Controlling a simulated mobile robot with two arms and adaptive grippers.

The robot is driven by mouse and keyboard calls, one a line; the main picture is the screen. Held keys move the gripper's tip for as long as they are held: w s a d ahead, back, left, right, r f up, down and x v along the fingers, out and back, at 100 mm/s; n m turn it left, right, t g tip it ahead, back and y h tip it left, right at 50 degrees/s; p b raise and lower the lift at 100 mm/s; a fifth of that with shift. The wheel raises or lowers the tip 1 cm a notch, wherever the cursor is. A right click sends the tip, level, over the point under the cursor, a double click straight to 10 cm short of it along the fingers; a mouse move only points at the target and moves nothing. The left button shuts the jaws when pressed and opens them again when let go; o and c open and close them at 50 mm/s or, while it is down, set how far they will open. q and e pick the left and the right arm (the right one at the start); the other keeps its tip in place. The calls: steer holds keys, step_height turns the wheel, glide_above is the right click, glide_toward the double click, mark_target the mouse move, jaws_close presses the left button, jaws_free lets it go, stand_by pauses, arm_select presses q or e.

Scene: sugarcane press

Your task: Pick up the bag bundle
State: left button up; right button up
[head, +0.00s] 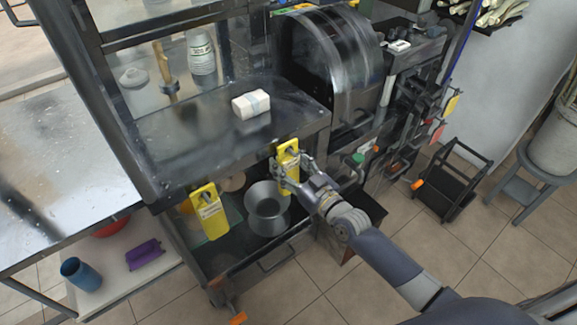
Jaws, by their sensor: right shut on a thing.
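A yellow bag bundle (289,151) with a pale label hangs at the front edge of the press counter, right of its middle. My right gripper (287,170) is at this bundle, shut on it, with its fingers covering part of the right side and lower half. A second yellow bag bundle (209,211) hangs further left on the same front edge, apart from the gripper. My left gripper is not in view.
A white block (251,104) lies on the dark counter (190,142). A metal pot (267,208) stands on the shelf below, close under the gripper. The press drum (335,60) rises behind. A black rack (452,180) and grey stool (540,170) stand right on the tiled floor.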

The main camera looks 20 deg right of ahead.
steer(key=shift+r, duration=0.5)
steer(key=v, duration=0.8)
step_height(320, 180, up, 14)
steer(key=p, duration=0.1)
steer(key=shift+f, duration=0.1)
stand_by(0.3)
